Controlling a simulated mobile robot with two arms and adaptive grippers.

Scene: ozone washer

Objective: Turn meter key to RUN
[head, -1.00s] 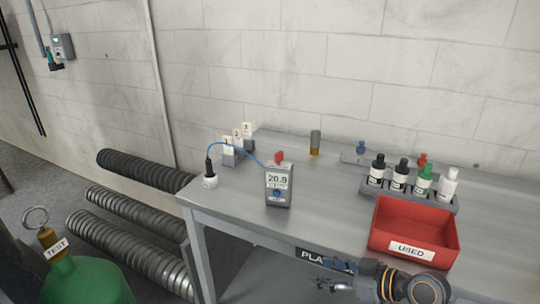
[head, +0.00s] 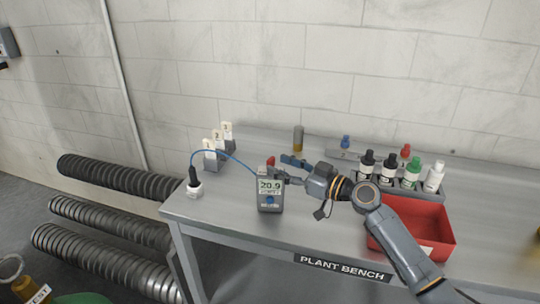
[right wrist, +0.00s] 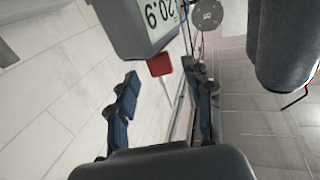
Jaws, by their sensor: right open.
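The grey meter (head: 270,198) stands upright on the bench with a lit display reading 20.9 and a blue button. Its red key (head: 270,161) sticks up at the top. In the right wrist view the meter (right wrist: 135,28) is at the top, and the red key (right wrist: 160,65) lies between the lines of the two fingers, near their tips. My right gripper (head: 281,168) is open at the right of the meter's top, with its fingers pointing left towards the key. I cannot tell whether a finger touches the key. My left gripper is not in view.
A blue hose runs from the meter to a white-based black fitting (head: 194,183). Numbered white tags (head: 209,146) stand behind. A red bin (head: 425,225) and a rack of several bottles (head: 391,175) are at right. The bench front (head: 215,225) is clear.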

